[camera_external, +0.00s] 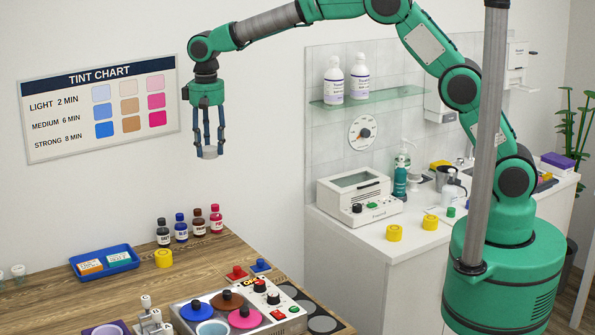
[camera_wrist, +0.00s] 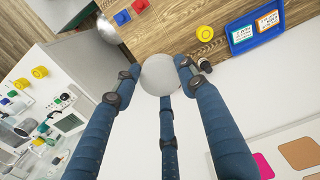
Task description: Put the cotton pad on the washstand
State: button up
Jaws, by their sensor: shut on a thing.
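The cotton pad (camera_external: 209,153) is a small pale, round disc. My gripper (camera_external: 208,146) is shut on it and holds it in the air before the white wall, above and behind the wooden table. In the wrist view the pad (camera_wrist: 159,74) sits between the tips of the blue fingers (camera_wrist: 158,78). The washstand (camera_external: 372,270) is a white cabinet with a worktop, to the right of the pad and apart from it. Its worktop carries a white device, a green pump bottle and yellow jars.
The wooden table (camera_external: 205,268) bears a blue tray (camera_external: 121,265), several small bottles, a yellow jar (camera_external: 163,258) and a box with coloured lids (camera_external: 240,317). A glass shelf (camera_external: 385,98) with two white bottles hangs above the washstand. Free room shows along the worktop's front.

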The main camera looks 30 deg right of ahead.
jog(key=s+a, duration=0.7)
jog(key=a, duration=0.4)
send_over(196, 281)
notch_tip(196, 281, down, 24)
jog(key=f, duration=0.1)
jog(key=shift+a+p, duration=0.1)
jog(key=shift+p, duration=0.3)
jog(key=shift+f, duration=0.1)
jog(key=shift+f, duration=2.4)
jog(key=shift+f, duration=0.1)
jog(key=shift+f, duration=2.2)
jog(key=shift+f, duration=0.25)
